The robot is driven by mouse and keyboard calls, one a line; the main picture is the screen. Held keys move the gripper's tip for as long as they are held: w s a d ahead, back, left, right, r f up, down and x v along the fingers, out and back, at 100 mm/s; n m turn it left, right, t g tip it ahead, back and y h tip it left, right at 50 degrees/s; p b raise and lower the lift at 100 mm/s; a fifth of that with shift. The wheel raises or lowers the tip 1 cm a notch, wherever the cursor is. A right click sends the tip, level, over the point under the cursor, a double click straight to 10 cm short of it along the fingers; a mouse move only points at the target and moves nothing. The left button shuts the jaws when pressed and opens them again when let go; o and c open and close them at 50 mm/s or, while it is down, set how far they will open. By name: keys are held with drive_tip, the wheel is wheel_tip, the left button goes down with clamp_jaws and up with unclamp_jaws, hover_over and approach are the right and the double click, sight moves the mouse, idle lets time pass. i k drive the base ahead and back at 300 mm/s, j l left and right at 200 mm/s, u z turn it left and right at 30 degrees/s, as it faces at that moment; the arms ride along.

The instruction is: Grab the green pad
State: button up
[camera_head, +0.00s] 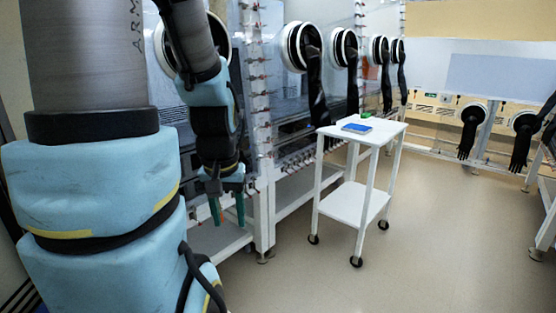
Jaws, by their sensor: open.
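A small green object (366,115), which looks like the green pad, lies on the top shelf of a white wheeled cart (386,133), toward its back edge. It is too small in the picture to make out its shape. A flat blue item (356,128) lies just in front of it and to its left on the same shelf. My gripper (228,212) hangs down at the left of the picture, with its two fingers apart and nothing between them. It is well to the left of the cart and away from the green object.
A row of gloveboxes with round ports and hanging black gloves (317,80) runs behind the cart. A lower shelf (353,204) on the cart is bare. The floor (440,240) right of the cart is open. A white frame (548,205) stands at the right edge.

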sight(366, 117)
drive_tip(key=i+l+u, duration=0.1)
drive_tip(key=i+l, duration=0.2)
drive_tip(key=i+l+u, duration=0.1)
drive_tip(key=i+l, duration=0.2)
drive_tip(key=i+l+u, duration=0.1)
drive_tip(key=i+l, duration=0.2)
drive_tip(key=l, duration=0.2)
drive_tip(key=i+l+u, duration=0.15)
drive_tip(key=l, duration=0.25)
drive_tip(key=i+l+u, duration=0.1)
drive_tip(key=i+l, duration=0.25)
drive_tip(key=l, duration=0.1)
